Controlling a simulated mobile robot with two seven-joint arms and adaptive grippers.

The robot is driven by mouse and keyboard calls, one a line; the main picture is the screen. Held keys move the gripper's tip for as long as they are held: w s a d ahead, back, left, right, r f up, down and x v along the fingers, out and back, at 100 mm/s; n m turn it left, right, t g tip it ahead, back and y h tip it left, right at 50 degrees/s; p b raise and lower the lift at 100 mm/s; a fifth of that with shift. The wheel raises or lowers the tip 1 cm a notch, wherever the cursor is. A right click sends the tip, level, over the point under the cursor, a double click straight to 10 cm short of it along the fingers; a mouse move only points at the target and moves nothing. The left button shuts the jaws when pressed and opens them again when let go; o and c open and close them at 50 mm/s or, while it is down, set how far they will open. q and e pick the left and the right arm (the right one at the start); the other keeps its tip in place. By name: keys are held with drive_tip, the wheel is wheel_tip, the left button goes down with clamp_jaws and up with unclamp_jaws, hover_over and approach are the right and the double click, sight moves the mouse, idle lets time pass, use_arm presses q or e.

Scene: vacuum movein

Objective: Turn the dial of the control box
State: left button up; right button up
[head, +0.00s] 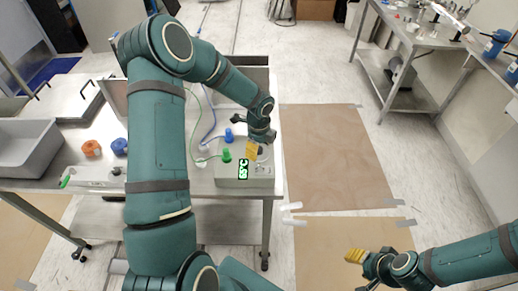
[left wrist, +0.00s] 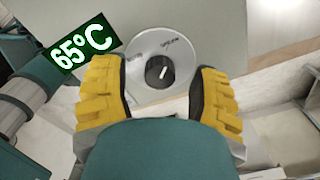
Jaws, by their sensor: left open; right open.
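The control box (head: 229,181) is a pale grey box near the front right corner of the steel table. Its green display (head: 243,168) reads 65°C in the left wrist view (left wrist: 82,47). The dial (left wrist: 160,71) is a dark knob with a white mark, on a round silver plate (left wrist: 150,105). My left gripper (head: 253,151) is over the box, pointing down. In the left wrist view its yellow fingers (left wrist: 160,92) are apart, one on each side of the dial, with gaps. Contact is not visible. My right gripper (head: 356,257) is away at the lower right, over the floor, empty.
A green (head: 227,155) and a blue connector (head: 229,135) with hoses stand left of my left gripper. Orange (head: 92,149) and blue rolls (head: 120,147) lie further left, near a grey sink (head: 28,150). Brown floor sheets (head: 335,160) lie clear on the right.

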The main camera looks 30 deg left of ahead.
use_arm(q)
drive_tip(key=shift+f, duration=0.25)
clamp_jaws()
